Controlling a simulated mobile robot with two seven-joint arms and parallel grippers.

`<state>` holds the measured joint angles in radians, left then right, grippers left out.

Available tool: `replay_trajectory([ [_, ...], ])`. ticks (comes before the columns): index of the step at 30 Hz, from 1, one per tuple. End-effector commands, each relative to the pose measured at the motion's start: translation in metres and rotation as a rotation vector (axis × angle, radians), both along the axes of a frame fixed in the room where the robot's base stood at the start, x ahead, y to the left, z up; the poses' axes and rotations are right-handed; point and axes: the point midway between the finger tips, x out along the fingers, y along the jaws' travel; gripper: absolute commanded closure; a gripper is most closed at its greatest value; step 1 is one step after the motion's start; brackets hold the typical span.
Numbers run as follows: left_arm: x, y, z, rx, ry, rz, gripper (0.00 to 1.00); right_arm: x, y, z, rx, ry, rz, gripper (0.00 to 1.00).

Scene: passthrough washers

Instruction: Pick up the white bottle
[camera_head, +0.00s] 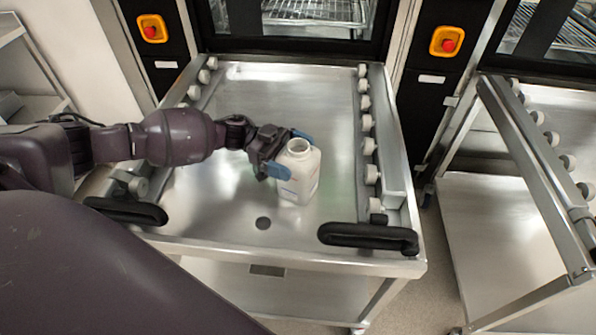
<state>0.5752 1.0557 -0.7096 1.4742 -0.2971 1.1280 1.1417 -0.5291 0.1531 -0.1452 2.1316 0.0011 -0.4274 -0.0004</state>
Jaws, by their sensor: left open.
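The white bottle (300,177) stands upright on the steel top of a cart (230,215), without a visible cap, its round mouth facing up. My left gripper (288,153) is at the bottle's upper part, with one blue fingertip on the near left side and the other behind the neck. The fingers are open around the bottle's upper part; I cannot tell whether they touch it. My right gripper is not in view.
Rows of white rollers (365,118) line both sides of the cart top. Black handles (368,237) stick up at its front corners. A washer (300,18) stands behind, and a second cart (455,220) is at the right. The cart top behind the bottle is clear.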

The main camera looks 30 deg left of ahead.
Motion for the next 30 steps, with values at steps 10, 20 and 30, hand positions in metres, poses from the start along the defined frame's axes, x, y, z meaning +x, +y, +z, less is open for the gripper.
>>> replay_trajectory([
  [10, 0.0, -0.001, 0.0, 0.001, 0.0, 0.0, 0.14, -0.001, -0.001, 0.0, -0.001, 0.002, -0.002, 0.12],
  [20, 0.0, -0.001, 0.0, 0.001, -0.001, 0.0, 0.35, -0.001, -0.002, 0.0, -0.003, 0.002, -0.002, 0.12],
  [30, 0.0, -0.001, 0.04, 0.003, -0.009, -0.001, 0.35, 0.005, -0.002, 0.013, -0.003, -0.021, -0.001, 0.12],
])
